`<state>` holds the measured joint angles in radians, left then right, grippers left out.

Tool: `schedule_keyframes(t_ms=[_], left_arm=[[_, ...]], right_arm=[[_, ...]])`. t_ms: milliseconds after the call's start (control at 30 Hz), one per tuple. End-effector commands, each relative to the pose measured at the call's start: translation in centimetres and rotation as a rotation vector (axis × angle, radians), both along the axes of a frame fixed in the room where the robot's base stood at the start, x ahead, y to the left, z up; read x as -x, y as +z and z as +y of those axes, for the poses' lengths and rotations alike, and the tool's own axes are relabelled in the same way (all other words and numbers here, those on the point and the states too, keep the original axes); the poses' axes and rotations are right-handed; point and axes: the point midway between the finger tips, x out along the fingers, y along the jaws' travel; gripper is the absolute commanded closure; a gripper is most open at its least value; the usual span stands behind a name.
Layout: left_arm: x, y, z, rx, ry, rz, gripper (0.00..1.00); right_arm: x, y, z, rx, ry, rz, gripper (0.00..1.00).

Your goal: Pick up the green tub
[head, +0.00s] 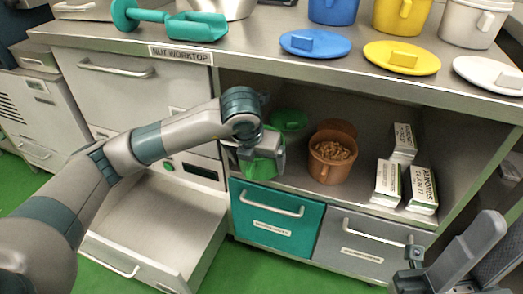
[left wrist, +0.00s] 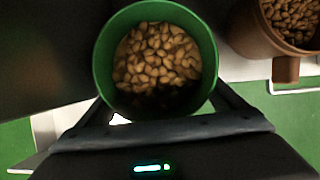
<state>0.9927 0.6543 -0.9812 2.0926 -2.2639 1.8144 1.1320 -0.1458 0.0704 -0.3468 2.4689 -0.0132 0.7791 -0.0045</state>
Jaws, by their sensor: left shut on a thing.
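The green tub (head: 265,167) is at the left end of the open shelf under the worktop, partly hidden by my left gripper (head: 255,150). The left wrist view shows the green tub (left wrist: 103,62) from above, full of almond-like nuts, with the gripper's fingers on either side of it. My left gripper is shut on the tub. I cannot tell whether the tub's base touches the shelf. A green lid (head: 289,119) is behind it. My right gripper (head: 415,255) is at the lower right, away from the tub; its jaw opening is unclear.
A brown tub of nuts (head: 326,170) stands right of the green tub, also in the left wrist view (left wrist: 255,35). White cartons (head: 388,181) stand farther right. The worktop edge (head: 350,90) overhangs the shelf. A drawer (head: 155,220) is open at lower left.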

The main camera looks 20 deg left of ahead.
Motion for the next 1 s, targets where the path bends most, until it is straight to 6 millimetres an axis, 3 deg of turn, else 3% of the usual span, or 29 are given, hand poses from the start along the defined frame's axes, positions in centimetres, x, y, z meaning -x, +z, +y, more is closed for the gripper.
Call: schedule_keyframes(t_ms=[300, 500, 700, 1000], left_arm=[[7.4, 0.3, -0.1, 0.001, -0.003, -0.001, 0.47], [11.1, 0.2, -0.2, 0.001, -0.002, -0.001, 0.47], [13.0, 0.1, -0.2, 0.001, 0.0, -0.001, 0.47], [13.5, 0.1, -0.2, 0.001, 0.002, -0.002, 0.47]], right_arm=[[-0.1, -0.3, -0.1, 0.006, -0.012, 0.035, 0.69], [0.2, -0.6, -0.4, 0.014, -0.02, 0.043, 0.69], [0.2, -1.0, -0.5, 0.027, -0.027, 0.058, 0.69], [0.2, -1.1, -0.5, 0.024, -0.027, 0.057, 0.69]])
